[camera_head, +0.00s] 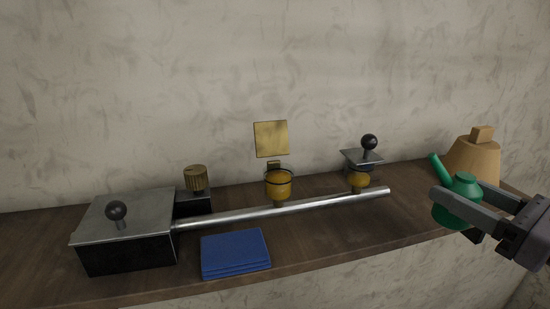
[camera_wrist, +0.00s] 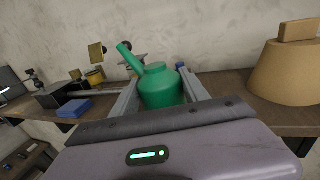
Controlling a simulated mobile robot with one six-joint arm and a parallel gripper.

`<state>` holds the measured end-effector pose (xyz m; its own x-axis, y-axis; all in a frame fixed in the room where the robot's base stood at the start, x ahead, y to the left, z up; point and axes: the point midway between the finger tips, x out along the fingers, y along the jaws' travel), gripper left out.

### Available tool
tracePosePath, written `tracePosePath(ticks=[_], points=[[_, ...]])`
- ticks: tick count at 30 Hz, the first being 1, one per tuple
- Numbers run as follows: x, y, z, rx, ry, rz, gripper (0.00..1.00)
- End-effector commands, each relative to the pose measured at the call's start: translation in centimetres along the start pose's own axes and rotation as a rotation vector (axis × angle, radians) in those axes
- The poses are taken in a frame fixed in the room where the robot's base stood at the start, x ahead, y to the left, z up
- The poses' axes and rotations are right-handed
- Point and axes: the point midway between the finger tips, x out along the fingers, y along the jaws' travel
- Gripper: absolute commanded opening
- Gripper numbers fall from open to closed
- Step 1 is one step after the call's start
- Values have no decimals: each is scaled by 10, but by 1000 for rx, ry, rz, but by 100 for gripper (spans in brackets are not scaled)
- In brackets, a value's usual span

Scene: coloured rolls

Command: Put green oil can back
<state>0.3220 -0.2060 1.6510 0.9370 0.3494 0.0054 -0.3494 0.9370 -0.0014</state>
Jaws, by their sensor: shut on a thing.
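The green oil can (camera_head: 459,207) has a round body and a spout pointing up and to the left. My gripper (camera_head: 455,205) is shut on it at the right end of the shelf, with one finger on each side of the body. The oil can also shows in the wrist view (camera_wrist: 160,88), upright between the two fingers of my gripper (camera_wrist: 160,95). Whether its base touches the shelf is hard to tell.
A tan bell-shaped object (camera_head: 472,158) stands close behind the can. Bare shelf lies right of the cloth.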

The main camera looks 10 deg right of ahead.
Motion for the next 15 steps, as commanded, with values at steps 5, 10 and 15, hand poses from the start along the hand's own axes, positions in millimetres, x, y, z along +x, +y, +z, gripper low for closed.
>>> tracePosePath(ticks=[5,10,15], points=[[30,-33,-2,4,-1,4,2],[60,-68,-6,3,-1,3,2],[75,-86,-10,2,-1,1,2]])
